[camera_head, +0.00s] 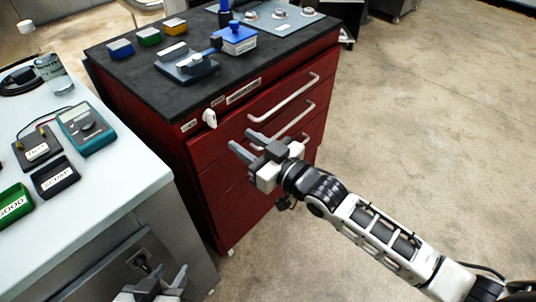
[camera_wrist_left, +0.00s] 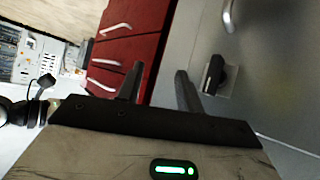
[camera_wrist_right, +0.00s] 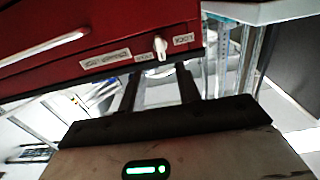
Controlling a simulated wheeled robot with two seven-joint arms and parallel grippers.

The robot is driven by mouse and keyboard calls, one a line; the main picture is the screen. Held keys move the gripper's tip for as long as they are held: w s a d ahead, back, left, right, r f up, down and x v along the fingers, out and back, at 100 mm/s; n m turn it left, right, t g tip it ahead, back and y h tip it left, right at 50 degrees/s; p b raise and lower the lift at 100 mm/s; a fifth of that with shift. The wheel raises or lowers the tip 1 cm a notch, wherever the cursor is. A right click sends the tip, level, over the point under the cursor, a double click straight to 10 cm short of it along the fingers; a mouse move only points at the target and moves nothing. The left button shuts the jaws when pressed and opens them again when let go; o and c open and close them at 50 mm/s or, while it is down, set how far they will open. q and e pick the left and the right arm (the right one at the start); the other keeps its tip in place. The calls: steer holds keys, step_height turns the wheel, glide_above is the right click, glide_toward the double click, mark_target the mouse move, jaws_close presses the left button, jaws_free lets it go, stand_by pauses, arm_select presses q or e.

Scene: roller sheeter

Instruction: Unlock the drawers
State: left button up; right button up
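The red drawer cabinet (camera_head: 236,178) has several drawers with pale bar handles (camera_head: 284,98). A white lock knob (camera_head: 209,118) sits at the upper left of its front. In the right wrist view the knob (camera_wrist_right: 160,47) lies between two small labels, one reading LOCK (camera_wrist_right: 184,39). My right gripper (camera_head: 244,143) is open and empty in front of the cabinet, below and right of the knob, apart from it. My left gripper (camera_head: 163,279) is low in front of the grey bench cabinet, open and empty; its fingers show in the left wrist view (camera_wrist_left: 156,80).
The pale workbench (camera_head: 120,175) at left holds a teal multimeter (camera_head: 86,127), black boxes and a green bin (camera_head: 12,204). The cabinet's black top (camera_head: 135,77) holds small coloured bins and a blue-topped device (camera_head: 235,38). The floor at right (camera_head: 430,130) is clear.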

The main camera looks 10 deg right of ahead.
steer(key=v, duration=0.6)
stand_by(0.3)
steer(key=s+d+f+m+g+h, duration=0.4)
steer(key=s+f+h, duration=0.3)
steer(key=s+f, duration=0.6)
steer(key=shift+s+d+f+m, duration=0.3)
steer(key=shift+s+d+f, duration=0.1)
steer(key=shift+d, duration=0.15)
steer(key=shift+a, duration=0.2)
steer(key=shift+c, duration=0.3)
